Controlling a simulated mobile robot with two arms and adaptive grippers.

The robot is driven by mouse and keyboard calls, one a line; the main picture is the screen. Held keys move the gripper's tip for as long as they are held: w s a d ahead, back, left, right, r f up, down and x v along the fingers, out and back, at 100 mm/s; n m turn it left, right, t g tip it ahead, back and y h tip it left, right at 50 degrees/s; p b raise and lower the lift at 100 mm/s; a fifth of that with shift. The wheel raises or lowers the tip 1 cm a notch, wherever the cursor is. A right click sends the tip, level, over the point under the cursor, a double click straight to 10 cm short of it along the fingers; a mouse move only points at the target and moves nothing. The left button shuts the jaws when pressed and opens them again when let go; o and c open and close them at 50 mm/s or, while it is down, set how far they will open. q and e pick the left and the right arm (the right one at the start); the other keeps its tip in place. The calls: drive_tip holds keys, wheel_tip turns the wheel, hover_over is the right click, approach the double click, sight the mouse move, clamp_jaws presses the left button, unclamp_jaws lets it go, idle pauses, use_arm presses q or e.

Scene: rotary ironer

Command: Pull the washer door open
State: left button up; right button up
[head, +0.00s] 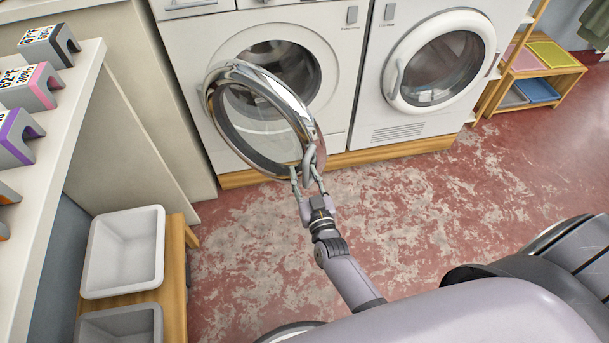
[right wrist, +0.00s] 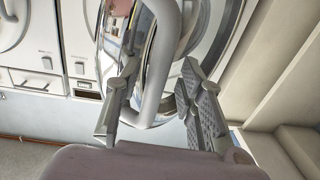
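The washer (head: 178,60) is the left white machine in the head view. Its round chrome-rimmed door (head: 222,72) stands swung out from the front, and the round drum opening (head: 300,68) shows behind it. The grey loop handle (head: 308,160) is on the door's near lower-right rim. My right gripper (head: 307,182) is at this handle, one finger on each side. In the right wrist view the handle (right wrist: 166,72) passes between the fingers, which are spread with gaps beside it. My left gripper is not in view.
A second white machine (head: 375,70) with a closed round door stands right of the washer. A shelf with several labelled blocks (head: 28,87) and a bench with a white basin (head: 122,250) are at left. The red, worn floor (head: 420,220) in front is clear.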

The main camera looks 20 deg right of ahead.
drive_tip(key=shift+s, duration=0.35)
drive_tip(key=s+a, duration=0.1)
drive_tip(key=s, duration=1)
drive_tip(key=shift+s+a, duration=0.15)
